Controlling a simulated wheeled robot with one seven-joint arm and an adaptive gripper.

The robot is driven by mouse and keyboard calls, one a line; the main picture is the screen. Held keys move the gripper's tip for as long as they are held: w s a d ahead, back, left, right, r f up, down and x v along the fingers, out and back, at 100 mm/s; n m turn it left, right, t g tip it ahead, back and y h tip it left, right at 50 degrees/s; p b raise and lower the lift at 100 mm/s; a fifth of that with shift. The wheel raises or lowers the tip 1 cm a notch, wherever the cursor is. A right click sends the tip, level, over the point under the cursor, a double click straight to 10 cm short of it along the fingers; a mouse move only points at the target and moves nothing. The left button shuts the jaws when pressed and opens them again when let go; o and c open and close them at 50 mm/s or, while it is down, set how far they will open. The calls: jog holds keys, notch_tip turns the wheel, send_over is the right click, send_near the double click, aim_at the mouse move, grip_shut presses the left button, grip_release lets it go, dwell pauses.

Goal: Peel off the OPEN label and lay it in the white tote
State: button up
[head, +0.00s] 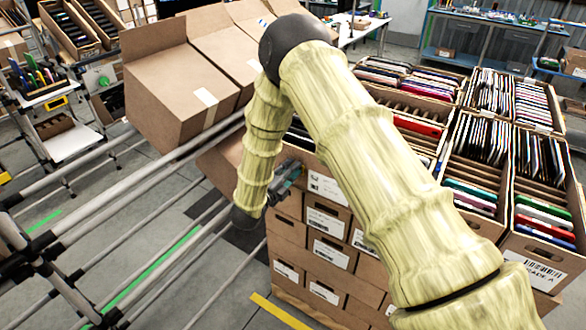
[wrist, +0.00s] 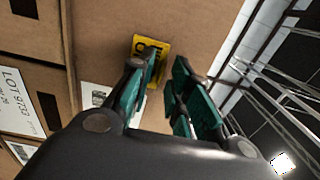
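The OPEN label (wrist: 138,45) is a small yellow piece with dark lettering on the brown carton face (wrist: 100,35) in the wrist view. My gripper (wrist: 166,68) has its two teal fingers apart, with a gap between them. The left finger overlaps the label and hides part of it; the right finger is to the label's right, over bare cardboard. I cannot tell whether a finger touches the label. In the head view my gripper (head: 287,177) is beside the stacked cartons, partly behind my arm, and the label cannot be made out. I cannot make out a white tote.
Large cartons (head: 180,85) lie tilted on a rail frame (head: 110,215) at left. Stacked cartons (head: 325,250) stand near my gripper, with open boxes of files (head: 480,135) at right. White-labelled cartons (wrist: 25,105) are left in the wrist view.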

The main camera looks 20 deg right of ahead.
jog(key=shift+c, duration=0.3)
grip_shut()
jog(key=shift+s+a, duration=0.1)
jog(key=b+v, duration=0.1)
jog(key=v, duration=0.6)
jog(key=shift+s+a+b, duration=0.15)
jog(key=shift+a+b, duration=0.05)
jog(key=shift+b, duration=0.1)
dwell(1.6)
dwell(0.4)
